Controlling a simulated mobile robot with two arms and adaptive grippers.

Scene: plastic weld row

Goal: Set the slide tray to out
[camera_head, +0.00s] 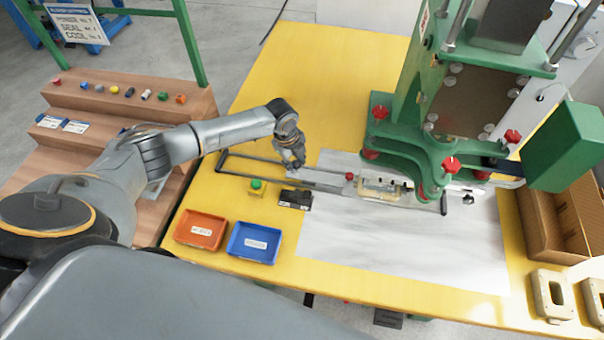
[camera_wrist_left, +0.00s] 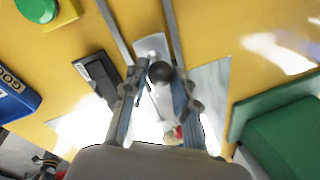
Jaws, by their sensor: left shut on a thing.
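The slide tray (camera_head: 324,187) is a metal plate on two dark rails, running from the left end of the rail frame toward the green press (camera_head: 440,110). A pale fixture (camera_head: 380,190) on it sits at the press's front left. My left gripper (camera_head: 294,163) is at the tray's left end, pointing down. In the left wrist view its fingers (camera_wrist_left: 160,80) are shut on the black ball knob (camera_wrist_left: 160,71) of the tray, with the metal plate (camera_wrist_left: 152,47) just beyond. A red knob (camera_head: 349,176) stands by the fixture. My right gripper is not in view.
The rails left of my gripper are clear. A green button on a yellow box (camera_head: 256,186) and a black device (camera_head: 295,198) lie near the rails. Orange (camera_head: 200,231) and blue (camera_head: 254,242) bins stand in front. A cardboard box (camera_head: 560,220) is at the right.

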